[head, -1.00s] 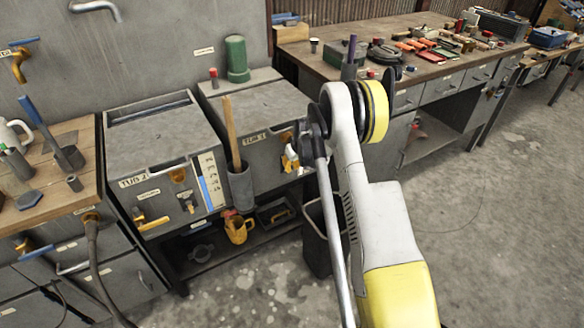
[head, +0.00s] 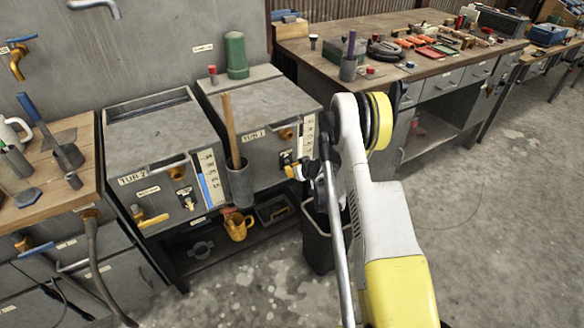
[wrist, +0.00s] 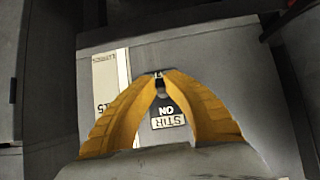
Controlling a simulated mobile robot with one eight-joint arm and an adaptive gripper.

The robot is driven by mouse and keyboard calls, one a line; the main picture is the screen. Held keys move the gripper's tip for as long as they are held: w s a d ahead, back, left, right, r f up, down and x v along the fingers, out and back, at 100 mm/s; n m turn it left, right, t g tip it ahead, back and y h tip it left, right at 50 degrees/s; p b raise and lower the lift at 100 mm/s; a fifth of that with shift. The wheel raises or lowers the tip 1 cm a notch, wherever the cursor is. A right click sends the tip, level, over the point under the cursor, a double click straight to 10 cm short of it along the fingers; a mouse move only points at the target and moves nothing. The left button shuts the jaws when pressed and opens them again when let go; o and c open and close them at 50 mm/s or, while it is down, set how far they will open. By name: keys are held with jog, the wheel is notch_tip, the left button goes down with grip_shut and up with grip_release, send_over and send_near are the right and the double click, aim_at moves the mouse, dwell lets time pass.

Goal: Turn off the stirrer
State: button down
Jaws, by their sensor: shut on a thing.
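The stirrer switch plate (wrist: 168,112) shows in the wrist view on a grey tub front, with "STIR" and "ON" reading upside down. My gripper (wrist: 159,82) has its yellow fingers closed in over the plate, with the tips together on the small dark switch lever (wrist: 160,88). The fingers hide most of the lever, and I cannot tell which way it is set. In the head view my gripper (head: 292,170) is at the front of the tub labelled TUB 1 (head: 262,118), partly hidden by my arm.
TUB 2 (head: 160,145) stands to the left with its own switch and tap. A grey holder with a wooden handle (head: 239,185) hangs between the tubs. A dark bin (head: 318,245) stands below my arm. A cluttered workbench (head: 400,75) is behind right; floor at right is clear.

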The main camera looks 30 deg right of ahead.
jog(key=shift+f+t, duration=0.2)
jog(key=shift+t, duration=0.3)
jog(key=c, duration=1.5)
grip_release()
jog(key=shift+o, duration=0.2)
notch_tip(320, 180, up, 10)
jog(key=shift+f, duration=0.1)
